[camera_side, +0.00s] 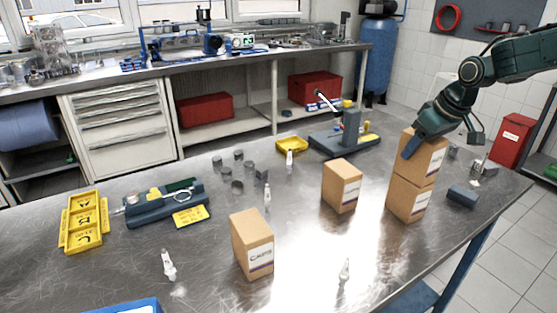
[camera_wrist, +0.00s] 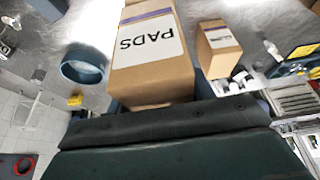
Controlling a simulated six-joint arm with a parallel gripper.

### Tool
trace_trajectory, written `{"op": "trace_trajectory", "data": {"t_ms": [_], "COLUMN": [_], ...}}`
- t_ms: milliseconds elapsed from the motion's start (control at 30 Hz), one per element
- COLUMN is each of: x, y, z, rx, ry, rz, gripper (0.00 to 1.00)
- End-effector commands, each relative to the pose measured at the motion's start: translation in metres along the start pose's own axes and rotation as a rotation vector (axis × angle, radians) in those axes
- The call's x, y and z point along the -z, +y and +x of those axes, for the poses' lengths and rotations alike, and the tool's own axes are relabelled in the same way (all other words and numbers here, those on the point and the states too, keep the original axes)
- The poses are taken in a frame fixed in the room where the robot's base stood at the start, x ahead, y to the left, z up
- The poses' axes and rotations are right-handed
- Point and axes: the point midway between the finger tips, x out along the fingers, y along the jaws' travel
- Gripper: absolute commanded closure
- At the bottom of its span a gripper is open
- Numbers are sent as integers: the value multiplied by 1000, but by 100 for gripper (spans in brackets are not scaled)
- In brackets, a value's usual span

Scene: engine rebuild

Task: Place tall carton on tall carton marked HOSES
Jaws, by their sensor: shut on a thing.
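A tall brown carton (camera_side: 425,159) is between the jaws of my gripper (camera_side: 422,146), which is shut on it from above. In the wrist view its white label reads PADS (camera_wrist: 150,45). It stands upright directly above another tall brown carton (camera_side: 408,200), roughly in line with it. No clear gap shows between them, though I cannot tell if the full weight rests there. The lower carton's label is too small to read. The far jaw is mostly hidden by the carton.
A smaller-looking carton (camera_side: 342,186) stands left of the stack, and one marked CAPS (camera_side: 253,245) stands nearer the front. A grey-blue stand (camera_side: 350,135) is behind.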

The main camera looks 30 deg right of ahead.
Motion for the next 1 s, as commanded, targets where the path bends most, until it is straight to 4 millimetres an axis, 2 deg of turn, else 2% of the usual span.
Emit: {"op": "trace_trajectory", "data": {"t_ms": [133,167,233,267,667,867,1000], "x": [-1,-1,-1,-1,0,1,1], "y": [0,0,0,0,0,0,0], "z": [3,3,2,2,0,-15,-33], "rx": [0,0,0,0,0,0,-1], "ry": [1,-1,-1,-1,1,3,4], "rz": [0,0,0,0,0,0,-1], "gripper": [78,42,28,26,26,26,26]}}
